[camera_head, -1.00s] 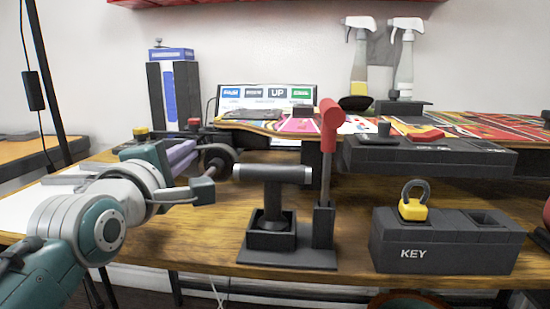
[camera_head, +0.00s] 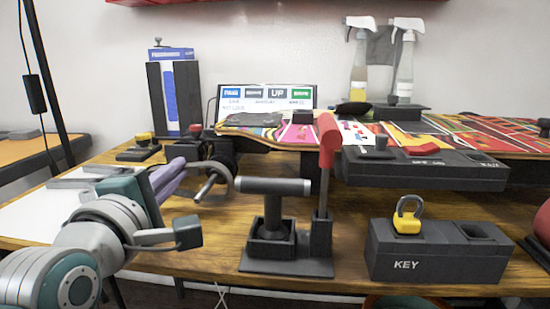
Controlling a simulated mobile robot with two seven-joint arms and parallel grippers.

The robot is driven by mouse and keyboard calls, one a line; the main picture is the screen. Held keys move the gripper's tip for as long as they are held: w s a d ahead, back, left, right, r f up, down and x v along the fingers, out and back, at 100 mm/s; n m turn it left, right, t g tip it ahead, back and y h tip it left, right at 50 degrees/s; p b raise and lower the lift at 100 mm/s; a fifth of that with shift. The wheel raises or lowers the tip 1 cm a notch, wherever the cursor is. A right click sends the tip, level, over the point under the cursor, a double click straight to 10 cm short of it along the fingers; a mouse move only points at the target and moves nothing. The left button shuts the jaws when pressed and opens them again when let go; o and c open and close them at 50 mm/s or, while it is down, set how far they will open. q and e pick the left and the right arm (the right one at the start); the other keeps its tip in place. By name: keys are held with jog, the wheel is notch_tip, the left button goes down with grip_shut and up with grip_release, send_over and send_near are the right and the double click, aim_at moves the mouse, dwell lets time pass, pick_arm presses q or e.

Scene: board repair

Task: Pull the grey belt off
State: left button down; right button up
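My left gripper (camera_head: 170,180) comes in from the lower left. I cannot clearly make out a grey belt; the gripper and wrist cover part of that area. My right gripper is not in view.
A KEY box (camera_head: 438,262) with a yellow padlock (camera_head: 407,222) is further right. A patterned board (camera_head: 270,130) lies behind. The wooden bench (camera_head: 205,240) is partly clear.

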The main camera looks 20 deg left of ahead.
pick_arm(q)
jog(key=shift+p+v, duration=1.35)
jog(key=shift+v, duration=1.25)
jog(key=shift+p+v, duration=0.55)
jog(key=shift+v, duration=0.8)
jog(key=shift+s+d+r+p, duration=0.1)
jog(key=shift+s+r+p, duration=0.35)
jog(key=shift+r+p, duration=0.45)
jog(key=s+d+r+p, duration=0.1)
jog(key=s+r+p, duration=0.4)
jog(key=p, duration=0.2)
jog(key=shift+d+r, duration=0.1)
jog(key=shift+r, duration=0.1)
